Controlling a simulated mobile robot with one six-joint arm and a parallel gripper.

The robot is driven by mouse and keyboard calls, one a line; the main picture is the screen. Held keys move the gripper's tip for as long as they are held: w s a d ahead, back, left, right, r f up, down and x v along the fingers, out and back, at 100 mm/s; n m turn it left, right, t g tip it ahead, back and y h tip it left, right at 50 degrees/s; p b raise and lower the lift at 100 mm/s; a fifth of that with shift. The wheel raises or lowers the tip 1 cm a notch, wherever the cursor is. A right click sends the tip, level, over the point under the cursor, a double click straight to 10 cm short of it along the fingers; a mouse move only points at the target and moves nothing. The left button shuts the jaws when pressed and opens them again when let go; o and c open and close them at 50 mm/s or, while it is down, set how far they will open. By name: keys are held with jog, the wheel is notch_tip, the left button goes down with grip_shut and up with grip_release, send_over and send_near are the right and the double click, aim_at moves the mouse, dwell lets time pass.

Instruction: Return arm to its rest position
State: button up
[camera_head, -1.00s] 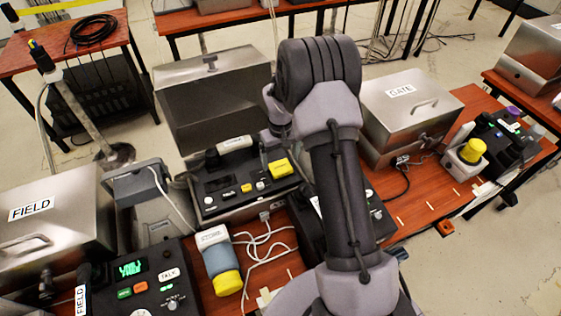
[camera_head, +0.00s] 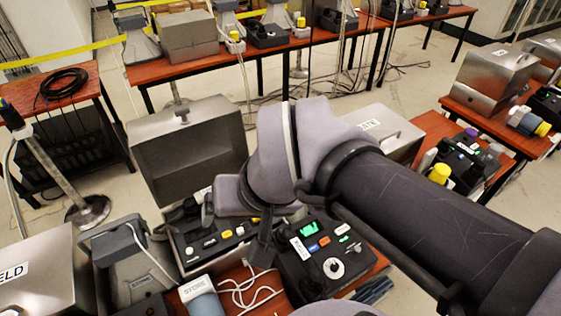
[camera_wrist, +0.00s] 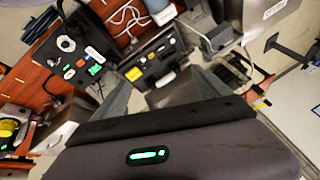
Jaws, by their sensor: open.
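My arm (camera_head: 420,215) fills the right of the head view, reaching from the lower right corner to a bulky grey joint near the middle. A dark finger-like part of my gripper (camera_head: 261,246) hangs below the wrist, above the gap between two dark consoles; most of the gripper is hidden. Nothing is seen held in it. In the wrist view a grey part of my arm with a green light (camera_wrist: 148,156) fills the bottom. The console with a green display (camera_head: 325,255) stands right of the gripper, and another console (camera_head: 212,240) stands left of it.
An open metal box (camera_head: 185,150) stands behind the left console. A closed metal box (camera_head: 385,128) is partly behind my arm. A grey unit (camera_head: 128,262), white cables (camera_head: 245,292) and the STORE cylinder (camera_head: 203,304) lie nearby.

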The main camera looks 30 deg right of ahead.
jog(key=shift+m+t, duration=0.3)
jog(key=s, duration=0.2)
jog(key=s+a, duration=0.1)
jog(key=shift+s+a+f, duration=0.1)
jog(key=shift+s+f, duration=0.2)
jog(key=shift+s, duration=0.1)
jog(key=shift+f+b, duration=2.25)
jog(key=shift+c, duration=0.3)
